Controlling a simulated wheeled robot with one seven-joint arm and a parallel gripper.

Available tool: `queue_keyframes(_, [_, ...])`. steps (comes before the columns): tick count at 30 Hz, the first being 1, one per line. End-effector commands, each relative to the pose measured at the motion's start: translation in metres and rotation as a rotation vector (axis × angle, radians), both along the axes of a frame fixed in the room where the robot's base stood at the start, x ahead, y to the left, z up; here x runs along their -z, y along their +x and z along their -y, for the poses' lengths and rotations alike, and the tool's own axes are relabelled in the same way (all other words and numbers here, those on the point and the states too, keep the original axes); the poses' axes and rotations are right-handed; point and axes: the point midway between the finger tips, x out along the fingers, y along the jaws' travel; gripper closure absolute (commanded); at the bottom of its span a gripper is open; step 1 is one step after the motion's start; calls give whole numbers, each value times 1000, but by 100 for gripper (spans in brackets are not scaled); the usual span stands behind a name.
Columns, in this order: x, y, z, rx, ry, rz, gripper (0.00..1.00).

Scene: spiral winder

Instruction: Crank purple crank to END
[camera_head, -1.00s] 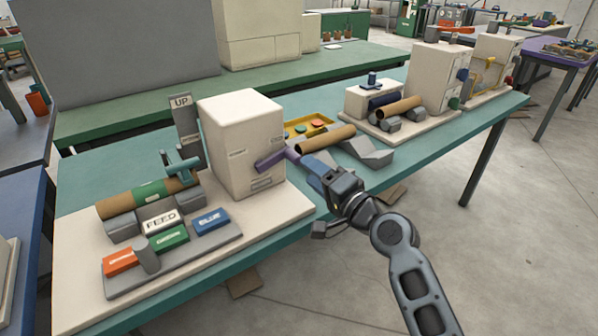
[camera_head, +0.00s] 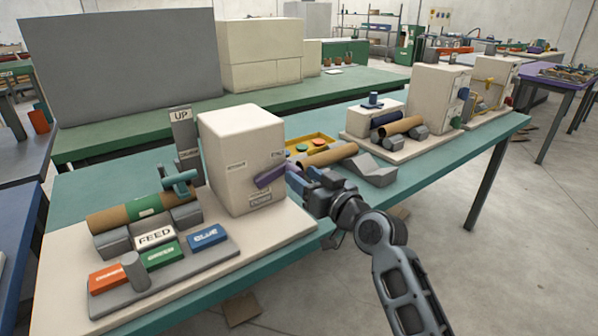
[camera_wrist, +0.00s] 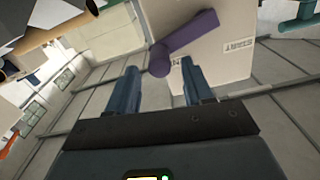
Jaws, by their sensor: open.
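The purple crank (camera_head: 271,176) is on the front of the cream winder box (camera_head: 240,150), slanting up to the right. Small labels surround it; the one above its right end seems to read END, and the left one seems to read START. My gripper (camera_head: 303,175) is just right of the crank's outer end, open and empty. In the wrist view the crank (camera_wrist: 188,42) reaches from the box towards my open gripper (camera_wrist: 159,67). Its rounded end shows between the fingertips, and I cannot tell whether they touch it.
Left of the box are a brown roll (camera_head: 115,217), a teal handle (camera_head: 180,182), an UP post (camera_head: 184,140) and a FEED block (camera_head: 155,237). Coloured blocks lie in front. A brown tube (camera_head: 330,155) and yellow tray (camera_head: 308,142) are behind my gripper. The floor at right is clear.

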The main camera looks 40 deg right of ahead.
Motion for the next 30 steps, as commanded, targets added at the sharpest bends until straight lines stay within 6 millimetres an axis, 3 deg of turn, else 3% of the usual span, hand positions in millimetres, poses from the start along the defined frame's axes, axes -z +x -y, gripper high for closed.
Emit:
queue_keyframes(6, [-1,22,0,0,0,0,49])
queue_keyframes(16, [0,25,0,0,1,0,49])
queue_keyframes(30, [0,25,0,0,1,0,94])
